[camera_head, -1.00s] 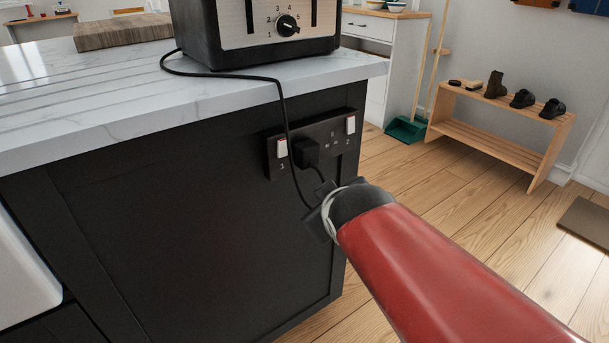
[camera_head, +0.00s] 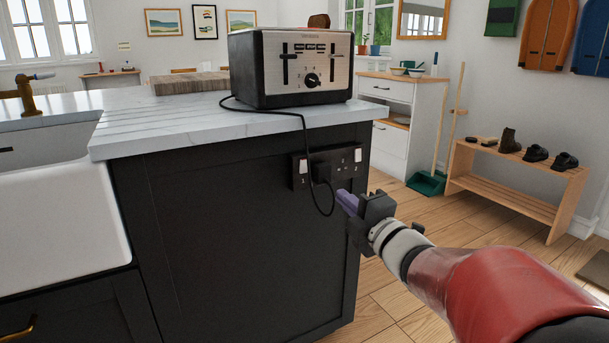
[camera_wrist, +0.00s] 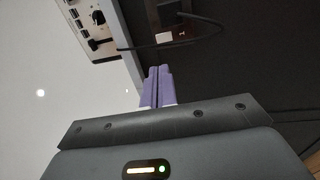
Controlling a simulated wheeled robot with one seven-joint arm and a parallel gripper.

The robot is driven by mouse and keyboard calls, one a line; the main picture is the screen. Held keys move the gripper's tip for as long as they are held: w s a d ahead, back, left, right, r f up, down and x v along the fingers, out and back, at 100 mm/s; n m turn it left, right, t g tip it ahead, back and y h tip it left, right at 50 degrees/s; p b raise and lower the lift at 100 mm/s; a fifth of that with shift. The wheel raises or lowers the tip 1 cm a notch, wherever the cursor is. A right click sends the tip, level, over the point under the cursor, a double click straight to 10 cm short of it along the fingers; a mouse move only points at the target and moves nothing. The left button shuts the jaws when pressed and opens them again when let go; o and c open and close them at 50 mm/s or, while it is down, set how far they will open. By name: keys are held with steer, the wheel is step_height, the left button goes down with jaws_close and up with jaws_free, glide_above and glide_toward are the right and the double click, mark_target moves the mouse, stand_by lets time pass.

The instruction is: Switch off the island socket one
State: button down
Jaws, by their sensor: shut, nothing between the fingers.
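The island socket (camera_head: 328,167) is a dark double plate on the dark end panel of the island, under the worktop. Its left switch, socket one (camera_head: 303,167), is a white rocker beside a black plug (camera_head: 321,172) with a cord. The right switch (camera_head: 357,155) is also a white rocker. My gripper (camera_head: 345,201) is shut and empty, its purple fingers just below the right part of the plate, apparently apart from it. In the wrist view the fingers (camera_wrist: 158,78) point toward a white rocker (camera_wrist: 164,37); I cannot tell which one. The rocker's tilt is too small to read.
The toaster (camera_head: 292,72) stands on the white worktop (camera_head: 190,125) above the socket, and its black cord (camera_head: 305,135) loops down past the plate near my fingers. A shoe bench (camera_head: 515,185) and a green dustpan (camera_head: 427,183) are to the right.

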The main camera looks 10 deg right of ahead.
mark_target(305, 162)
steer(key=shift+w, duration=0.1)
steer(key=p+x, duration=0.2)
steer(key=x, duration=1.2)
steer(key=shift+r, duration=0.15)
